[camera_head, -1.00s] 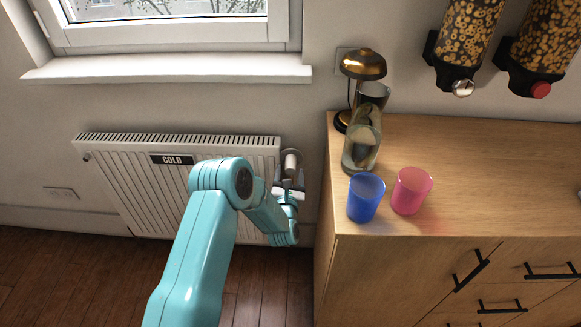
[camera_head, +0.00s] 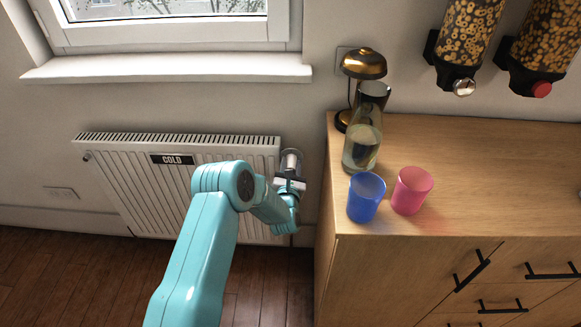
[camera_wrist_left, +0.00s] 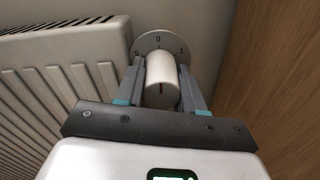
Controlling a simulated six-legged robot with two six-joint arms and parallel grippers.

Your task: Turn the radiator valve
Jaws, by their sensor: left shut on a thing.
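The white radiator (camera_head: 130,190) carries a black sign reading COLD (camera_head: 172,160). My right gripper is in neither view.
A wooden cabinet (camera_head: 480,150) stands close to the right of the valve. On it are a blue cup (camera_head: 366,197), a pink cup (camera_head: 411,190), a glass carafe (camera_head: 362,135) and a brass lamp (camera_head: 364,65). A window sill (camera_head: 170,70) is above the radiator.

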